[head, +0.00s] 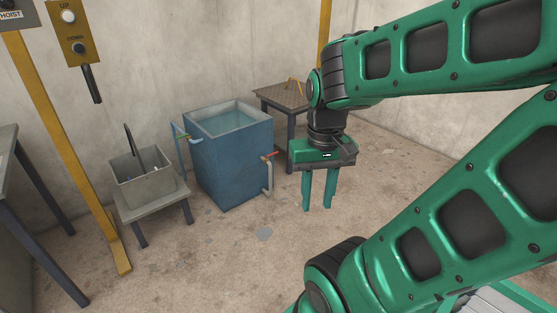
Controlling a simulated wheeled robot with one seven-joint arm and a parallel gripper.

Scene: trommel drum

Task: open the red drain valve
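The red drain valve (270,155) is a small red handle on a grey pipe (268,178) at the lower right side of the blue water tank (222,165). The pipe bends downward beside the tank. The handle looks roughly level, tilted slightly. My gripper (318,207) hangs to the right of the valve and points down. Its two green fingers are apart with nothing between them. A clear gap shows between the fingers and the valve in the picture. Whether the valve is open or shut is too small to tell.
A grey bin (142,180) on a low stand (152,202) is left of the tank. A small table (282,96) stands behind it. A yellow post (75,140) with a hoist control box (72,32) is at left. Floor in front of the tank is mostly clear.

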